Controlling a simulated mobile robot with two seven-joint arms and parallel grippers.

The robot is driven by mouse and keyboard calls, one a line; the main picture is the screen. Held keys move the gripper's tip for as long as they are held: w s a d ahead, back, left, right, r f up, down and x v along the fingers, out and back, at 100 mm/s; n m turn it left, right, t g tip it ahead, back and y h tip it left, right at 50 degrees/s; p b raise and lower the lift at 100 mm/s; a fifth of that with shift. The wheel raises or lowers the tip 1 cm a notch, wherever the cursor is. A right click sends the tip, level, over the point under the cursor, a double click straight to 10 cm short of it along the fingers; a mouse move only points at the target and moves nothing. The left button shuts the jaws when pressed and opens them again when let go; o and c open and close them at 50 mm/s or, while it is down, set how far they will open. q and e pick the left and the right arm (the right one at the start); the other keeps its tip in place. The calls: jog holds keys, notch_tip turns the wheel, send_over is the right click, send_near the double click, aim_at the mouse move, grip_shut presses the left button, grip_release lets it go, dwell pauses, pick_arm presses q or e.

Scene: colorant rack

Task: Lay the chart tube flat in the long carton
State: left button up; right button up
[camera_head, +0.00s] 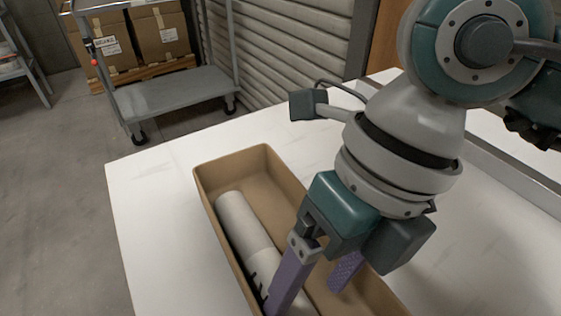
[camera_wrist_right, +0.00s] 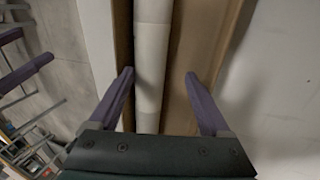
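The long carton (camera_head: 205,187) is an open brown box on the white table. The chart tube (camera_head: 240,220), a pale cylinder, lies lengthwise inside it, along the left wall. In the right wrist view the tube (camera_wrist_right: 151,60) runs straight between my finger lines, nearer the left finger. My right gripper (camera_head: 305,298) is pointed down at the carton's near part with its purple fingers wide apart; the tube touches neither finger visibly. Its fingers hide the tube's near end in the head view. Two separated purple fingers of my left gripper (camera_wrist_right: 18,56) show at the left of the right wrist view.
The white table (camera_head: 150,200) is clear left of the carton. A grey trolley (camera_head: 170,95) and stacked cardboard boxes (camera_head: 130,40) stand on the floor beyond. A raised edge (camera_head: 515,170) runs along the right side.

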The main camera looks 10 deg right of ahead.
jog(key=s+p+v, duration=0.1)
jog(key=v, duration=0.9)
jog(key=shift+w, duration=0.5)
